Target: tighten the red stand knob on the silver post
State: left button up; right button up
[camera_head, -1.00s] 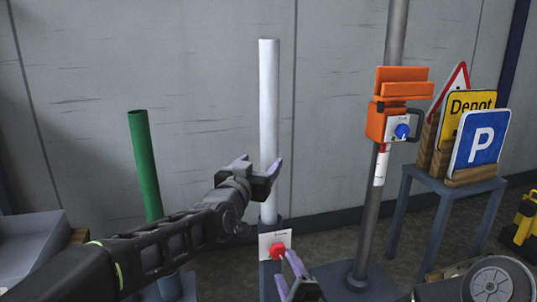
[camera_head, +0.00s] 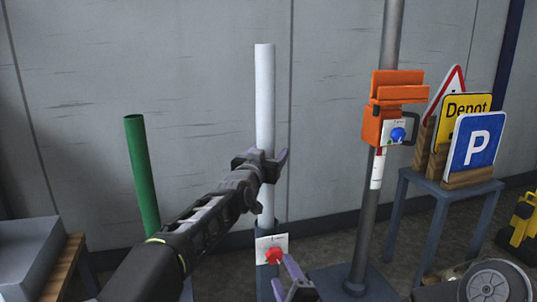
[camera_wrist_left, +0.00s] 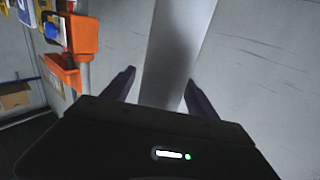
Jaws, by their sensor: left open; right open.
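The silver post (camera_head: 265,95) stands upright in the middle of the head view. The red stand knob (camera_head: 273,256) sits on a white plate (camera_head: 264,243) low on its stand. My left gripper (camera_head: 272,160) is open at the post, at about mid height. In the left wrist view the post (camera_wrist_left: 175,55) runs between the two open fingers (camera_wrist_left: 160,88); I cannot tell whether they touch it. My right gripper (camera_head: 287,280) is open at the bottom of the head view, close to the knob at its lower right. Its lower part is cut off.
A green post (camera_head: 142,175) stands to the left. A grey post (camera_head: 369,215) at right carries an orange clamp box (camera_head: 398,85) with a blue knob (camera_head: 398,135). Road signs, including a blue parking sign (camera_head: 474,147), stand on a grey table (camera_head: 440,190). A wall is behind.

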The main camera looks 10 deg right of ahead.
pick_arm(q)
grip_shut()
dwell(0.7)
dwell(0.3)
